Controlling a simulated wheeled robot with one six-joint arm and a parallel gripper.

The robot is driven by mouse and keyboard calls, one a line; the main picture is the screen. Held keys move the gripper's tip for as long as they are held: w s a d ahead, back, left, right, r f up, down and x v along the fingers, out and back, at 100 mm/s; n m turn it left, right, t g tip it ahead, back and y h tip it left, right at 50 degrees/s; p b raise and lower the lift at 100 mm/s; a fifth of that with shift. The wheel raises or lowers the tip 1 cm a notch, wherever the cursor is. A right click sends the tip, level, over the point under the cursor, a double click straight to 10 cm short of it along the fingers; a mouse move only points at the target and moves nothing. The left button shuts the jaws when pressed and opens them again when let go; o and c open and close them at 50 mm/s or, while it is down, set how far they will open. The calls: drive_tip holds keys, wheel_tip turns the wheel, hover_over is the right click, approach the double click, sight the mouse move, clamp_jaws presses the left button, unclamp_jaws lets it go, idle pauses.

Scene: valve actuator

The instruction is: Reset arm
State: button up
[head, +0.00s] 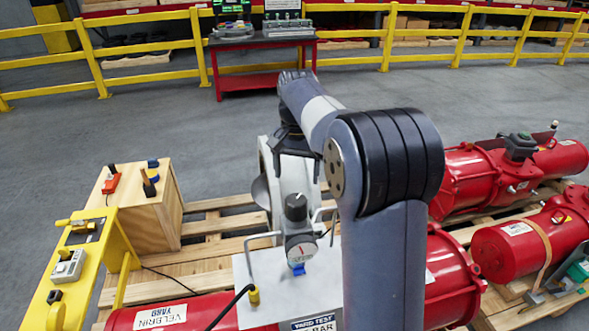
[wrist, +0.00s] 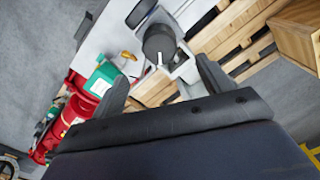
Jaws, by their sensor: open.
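My grey arm reaches out over the pallet, and my gripper (head: 291,138) is at its far end, above a pale grey round housing (head: 296,180). In the wrist view my gripper (wrist: 163,88) has its two dark fingers spread apart with nothing held between them. A dark round knob (wrist: 160,40) on a grey bracket shows beyond the fingertips, apart from them. In the head view a dark knob (head: 296,207) stands above a round dial (head: 302,250) with a pale face. My arm hides part of the housing and panel.
A yellow stand (head: 128,245) with switches and a wooden box (head: 165,212) bearing small red and black devices are at left. Red actuators (head: 515,247) lie on pallets at right. A white panel (head: 248,290) is in front. A red table (head: 262,82) stands by yellow railings behind open floor.

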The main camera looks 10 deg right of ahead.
sight(297, 199)
wheel_tip(297, 199, down, 11)
drive_tip(key=shift+r+p, duration=0.15)
drive_tip(key=shift+p, duration=0.25)
idle(0.5)
